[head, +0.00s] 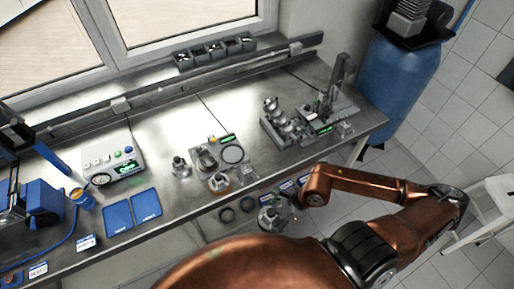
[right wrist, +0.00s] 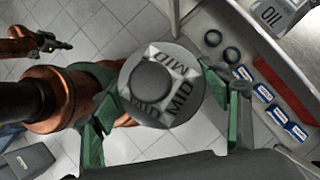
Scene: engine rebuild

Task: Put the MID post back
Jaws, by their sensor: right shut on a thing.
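The MID post (right wrist: 165,85) is a grey round piece with MID labels around its raised centre, seen end-on in the right wrist view. The green-padded fingers of my right gripper (right wrist: 165,110) are shut on it from both sides. In the head view my right gripper (head: 272,217) hangs at the bench's front edge, with floor tiles beneath. The post is hard to make out there. A grey fixture with a row of round metal parts (head: 283,120) stands at the back right of the bench. My left gripper does not show clearly.
The steel bench (head: 160,205) holds a grey control box (head: 112,162), blue mats (head: 146,204) and a cluster of metal parts (head: 208,160). Dark rings (head: 227,215) and blue label cards (right wrist: 275,115) lie near the front edge. A blue barrel (head: 398,85) stands beyond the right end.

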